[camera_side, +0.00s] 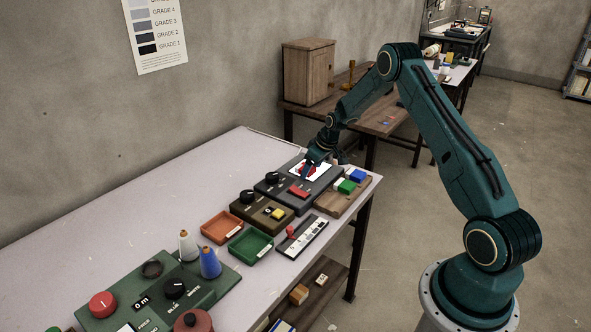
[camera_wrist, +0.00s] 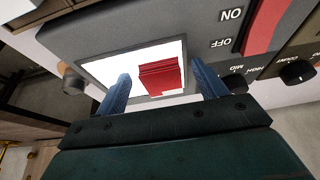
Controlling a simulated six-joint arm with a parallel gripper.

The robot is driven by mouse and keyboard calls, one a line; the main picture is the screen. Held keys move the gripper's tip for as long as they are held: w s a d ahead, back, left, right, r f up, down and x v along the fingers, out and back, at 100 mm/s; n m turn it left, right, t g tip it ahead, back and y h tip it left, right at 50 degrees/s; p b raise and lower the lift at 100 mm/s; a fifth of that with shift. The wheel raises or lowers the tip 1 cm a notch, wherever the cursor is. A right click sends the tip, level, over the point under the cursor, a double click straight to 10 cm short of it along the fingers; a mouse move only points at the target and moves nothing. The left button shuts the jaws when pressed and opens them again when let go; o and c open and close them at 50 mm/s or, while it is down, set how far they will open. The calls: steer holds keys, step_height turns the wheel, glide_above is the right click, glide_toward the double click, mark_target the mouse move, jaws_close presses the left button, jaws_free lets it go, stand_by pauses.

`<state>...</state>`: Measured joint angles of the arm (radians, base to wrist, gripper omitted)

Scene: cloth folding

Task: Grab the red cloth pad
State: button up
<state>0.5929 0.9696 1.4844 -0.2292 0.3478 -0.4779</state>
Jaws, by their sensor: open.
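The red cloth pad (camera_wrist: 161,78) looks like a small folded stack. It lies on the white lit panel (camera_wrist: 123,60) of a dark grey box. In the wrist view my gripper (camera_wrist: 160,90) is open, with one blue finger on each side of the pad and gaps between. The pad is not shut in the jaws. In the side view my gripper (camera_side: 310,165) is low over the same white panel and partly hides the pad.
On the grey box beside the panel is a red switch (camera_side: 299,191). A wooden board (camera_side: 330,206) with white, green and blue blocks lies to the right. Orange (camera_side: 222,227) and green (camera_side: 250,246) trays and a green control box (camera_side: 205,283) stand nearer. The table's left part is clear.

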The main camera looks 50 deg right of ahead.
mark_target(313, 170)
steer(key=shift+c, duration=0.2)
steer(key=c, duration=1.1)
steer(key=shift+r, duration=0.1)
step_height(313, 170, up, 20)
stand_by(0.6)
